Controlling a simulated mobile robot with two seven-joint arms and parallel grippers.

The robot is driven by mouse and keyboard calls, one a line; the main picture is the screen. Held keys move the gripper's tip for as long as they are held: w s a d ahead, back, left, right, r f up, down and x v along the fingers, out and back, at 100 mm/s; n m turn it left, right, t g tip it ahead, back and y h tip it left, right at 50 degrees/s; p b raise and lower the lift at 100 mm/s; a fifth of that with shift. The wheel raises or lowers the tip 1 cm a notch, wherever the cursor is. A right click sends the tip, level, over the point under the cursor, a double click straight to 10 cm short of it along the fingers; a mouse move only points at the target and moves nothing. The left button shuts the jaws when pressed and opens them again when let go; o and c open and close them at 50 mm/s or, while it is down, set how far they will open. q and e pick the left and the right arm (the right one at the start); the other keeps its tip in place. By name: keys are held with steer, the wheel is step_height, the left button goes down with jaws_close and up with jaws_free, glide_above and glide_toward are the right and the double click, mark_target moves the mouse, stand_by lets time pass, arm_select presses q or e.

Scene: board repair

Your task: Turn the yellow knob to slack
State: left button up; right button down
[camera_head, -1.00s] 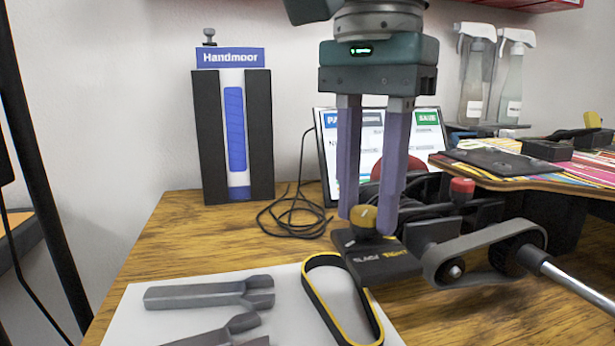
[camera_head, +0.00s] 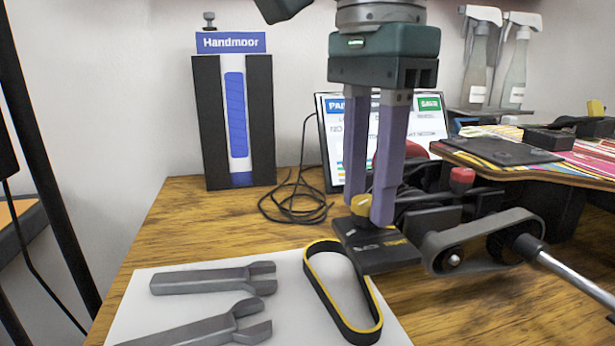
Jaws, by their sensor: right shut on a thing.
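My left gripper is not in view.
A white mat (camera_head: 285,326) at the front holds two grey wrenches (camera_head: 212,279) and a black-yellow belt (camera_head: 342,290). A screen (camera_head: 330,158) and loose cable (camera_head: 295,208) are behind. A colourful board (camera_head: 570,165) overhangs at right.

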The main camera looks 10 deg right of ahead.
mark_target(367, 200)
steer(key=c, duration=0.6)
jaws_free()
steer(key=shift+r, duration=0.1)
step_height(367, 200, up, 10)
steer(key=p, duration=0.8)
